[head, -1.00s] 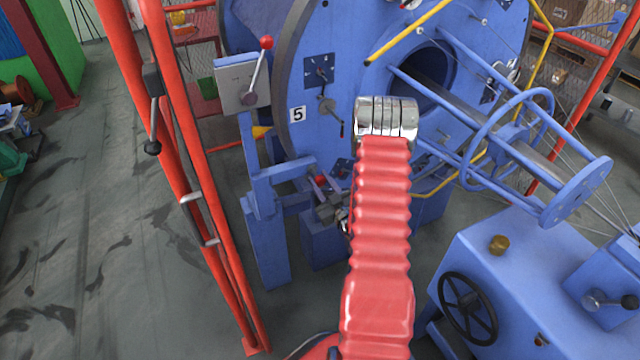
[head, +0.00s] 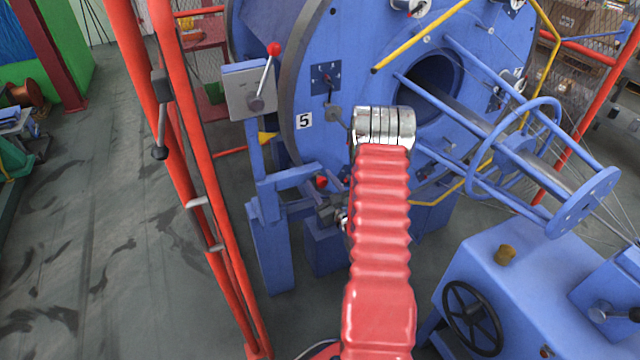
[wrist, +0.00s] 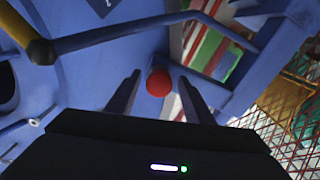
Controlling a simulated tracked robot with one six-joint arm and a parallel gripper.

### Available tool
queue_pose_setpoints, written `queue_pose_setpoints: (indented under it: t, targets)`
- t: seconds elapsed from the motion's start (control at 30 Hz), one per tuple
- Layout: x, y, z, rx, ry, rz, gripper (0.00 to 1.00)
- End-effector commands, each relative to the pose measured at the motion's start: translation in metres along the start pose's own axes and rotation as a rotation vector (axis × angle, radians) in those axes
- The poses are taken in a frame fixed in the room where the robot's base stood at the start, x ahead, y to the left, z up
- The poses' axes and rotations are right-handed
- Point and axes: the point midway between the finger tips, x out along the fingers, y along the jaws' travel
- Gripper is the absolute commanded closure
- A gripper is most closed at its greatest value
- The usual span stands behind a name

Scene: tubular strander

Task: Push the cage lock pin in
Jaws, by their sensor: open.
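A red ball knob (head: 321,182), which looks like the end of the cage lock pin, sits by the blue bracket at the lower left of the big blue disc (head: 350,50). In the wrist view a red knob (wrist: 159,83) shows straight ahead between the two dark fingers of my gripper (wrist: 159,76). The fingers are apart, with space on both sides of the knob; I cannot tell the depth between them. In the head view my gripper (head: 334,212) is mostly hidden behind my red arm. The pin's shaft is not visible.
A grey box with a red-knobbed lever (head: 273,49) stands left of the disc. Red upright rails (head: 190,170) run on the left. A blue housing with a black handwheel (head: 471,317) is at lower right. A yellow bar (head: 415,40) crosses the disc. The floor at far left is open.

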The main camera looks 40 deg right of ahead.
Motion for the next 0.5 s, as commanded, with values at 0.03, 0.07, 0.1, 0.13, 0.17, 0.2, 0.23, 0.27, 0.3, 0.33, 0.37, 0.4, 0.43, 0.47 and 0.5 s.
queue_pose_setpoints:
  t: [0.03, 0.07, 0.1, 0.13, 0.17, 0.2, 0.23, 0.27, 0.3, 0.33, 0.37, 0.4, 0.43, 0.47, 0.5]
  targets:
    - [0.000, 0.000, 0.000, 0.000, 0.000, 0.001, 0.53]
    - [-0.001, 0.000, 0.000, 0.000, 0.000, 0.001, 0.53]
    - [-0.001, 0.000, 0.000, 0.000, -0.001, 0.001, 0.53]
    - [-0.002, 0.000, 0.000, 0.000, -0.001, 0.001, 0.53]
    - [-0.004, 0.001, 0.000, 0.000, -0.001, 0.001, 0.53]
    - [-0.006, 0.001, 0.001, 0.000, -0.002, 0.001, 0.53]
    - [-0.008, 0.001, 0.001, 0.000, -0.002, 0.001, 0.53]
    - [-0.011, 0.001, 0.001, 0.000, -0.001, 0.001, 0.53]
    - [-0.015, 0.001, 0.001, 0.000, -0.001, 0.002, 0.53]
    - [-0.019, 0.001, 0.001, 0.000, -0.002, 0.002, 0.53]
    - [-0.023, 0.001, 0.001, 0.001, -0.003, 0.002, 0.53]
    - [-0.029, 0.001, 0.001, 0.001, -0.003, 0.003, 0.53]
    - [-0.034, 0.001, 0.001, 0.002, -0.003, 0.003, 0.53]
    - [-0.039, 0.001, 0.001, 0.002, -0.003, 0.002, 0.53]
    - [-0.046, 0.001, 0.002, 0.001, -0.004, 0.002, 0.53]
